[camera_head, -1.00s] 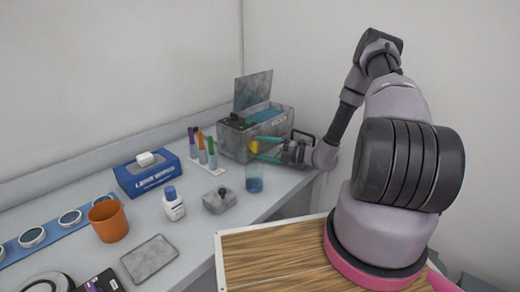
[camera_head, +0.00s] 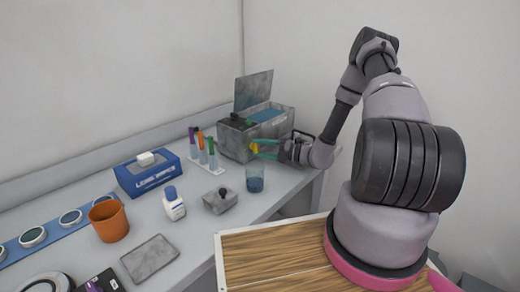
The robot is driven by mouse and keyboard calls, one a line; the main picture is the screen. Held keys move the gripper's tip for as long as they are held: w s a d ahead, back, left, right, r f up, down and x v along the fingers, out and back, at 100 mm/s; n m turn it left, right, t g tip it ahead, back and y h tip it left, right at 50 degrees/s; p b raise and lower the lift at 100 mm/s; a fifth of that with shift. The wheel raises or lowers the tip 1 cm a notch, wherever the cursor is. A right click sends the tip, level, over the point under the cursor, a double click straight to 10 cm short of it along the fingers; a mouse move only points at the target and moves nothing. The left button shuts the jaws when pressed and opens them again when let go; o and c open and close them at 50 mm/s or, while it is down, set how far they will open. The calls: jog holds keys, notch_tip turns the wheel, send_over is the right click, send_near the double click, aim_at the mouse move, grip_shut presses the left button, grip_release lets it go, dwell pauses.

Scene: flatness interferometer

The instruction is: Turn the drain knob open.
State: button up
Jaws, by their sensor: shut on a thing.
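A grey tank (camera_head: 234,141) with an open lid and blue liquid (camera_head: 267,115) inside stands at the back right of the bench. A small yellow drain knob (camera_head: 254,148) sits on its front side, partly covered by my fingers. My gripper (camera_head: 257,149) reaches in from the right, with its teal fingers shut on the knob. A clear beaker (camera_head: 255,172) with blue liquid in its lower part stands on the bench below the knob. The knob's exact angle is too small to tell.
A rack of capped tubes (camera_head: 204,152) stands left of the tank. A grey block with a black knob (camera_head: 220,201), a white bottle (camera_head: 174,206), an orange cup (camera_head: 109,221) and a blue wipes box (camera_head: 147,174) stand further left. The wall is behind.

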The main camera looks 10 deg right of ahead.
jog(key=n+h, duration=0.1)
jog(key=n, duration=0.2)
jog(key=shift+r+n+g, duration=0.1)
jog(key=shift+n+g, duration=0.2)
jog(key=shift+n, duration=0.1)
jog(key=n+h, duration=0.2)
jog(key=n, duration=0.1)
jog(key=shift+s+r, duration=0.1)
jog(key=n+h, duration=0.1)
jog(key=n+t+h, duration=0.1)
jog(key=n, duration=0.1)
jog(key=shift+s+a+n, duration=0.1)
jog(key=shift+a+n, duration=0.05)
jog(key=shift+n, duration=0.15)
jog(key=shift+n+t+h, duration=0.5)
jog(key=shift+n+h, duration=0.6)
jog(key=shift+n, duration=0.2)
jog(key=o, duration=1.4)
jog(key=shift+c, duration=0.2)
jog(key=shift+r, duration=0.1)
